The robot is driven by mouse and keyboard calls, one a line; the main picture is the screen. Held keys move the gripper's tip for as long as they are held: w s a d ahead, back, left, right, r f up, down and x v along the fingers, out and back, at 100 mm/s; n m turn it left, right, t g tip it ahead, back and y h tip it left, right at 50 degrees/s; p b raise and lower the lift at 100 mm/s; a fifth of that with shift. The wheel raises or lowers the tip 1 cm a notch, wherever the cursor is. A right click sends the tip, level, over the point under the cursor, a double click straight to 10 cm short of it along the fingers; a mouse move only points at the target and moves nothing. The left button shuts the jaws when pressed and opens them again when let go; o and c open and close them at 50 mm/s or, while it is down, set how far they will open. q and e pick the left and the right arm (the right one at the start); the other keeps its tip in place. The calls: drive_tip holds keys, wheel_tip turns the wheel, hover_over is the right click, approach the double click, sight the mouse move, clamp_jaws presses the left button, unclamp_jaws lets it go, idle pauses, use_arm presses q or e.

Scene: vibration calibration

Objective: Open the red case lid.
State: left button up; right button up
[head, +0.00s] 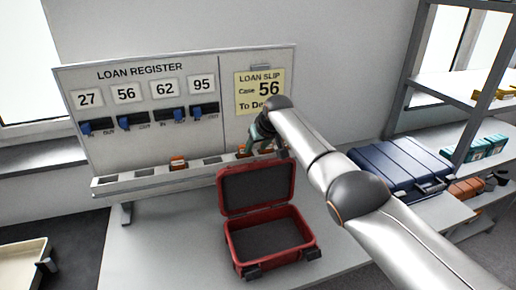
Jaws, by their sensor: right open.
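The red case (272,246) stands on the grey table with its dark, empty-looking inside showing. Its red lid (257,188) is raised, standing nearly upright at the back edge of the case. Two dark latches sit on the front of the case. My right gripper (264,146) is above and behind the lid's top edge, in front of the board's ledge. It is open with nothing seen between its fingers; whether it touches the lid I cannot tell. My left gripper is not in view.
A loan register board (145,105) with numbers, blue sliders and a yellow slip (259,90) stands behind. Its ledge holds small orange items (178,163). A closed blue case (398,168) lies at right beside shelving. A cream tray (22,268) is at lower left.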

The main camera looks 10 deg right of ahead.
drive_tip(key=shift+o, duration=1.4)
drive_tip(key=shift+s+d, duration=0.15)
drive_tip(key=shift+d, duration=0.05)
drive_tip(key=o, duration=0.4)
drive_tip(key=shift+f, duration=0.1)
drive_tip(key=shift+s+d, duration=0.1)
drive_tip(key=shift+s, duration=0.05)
drive_tip(key=b+v, duration=0.2)
drive_tip(key=v, duration=1)
drive_tip(key=shift+r, duration=0.35)
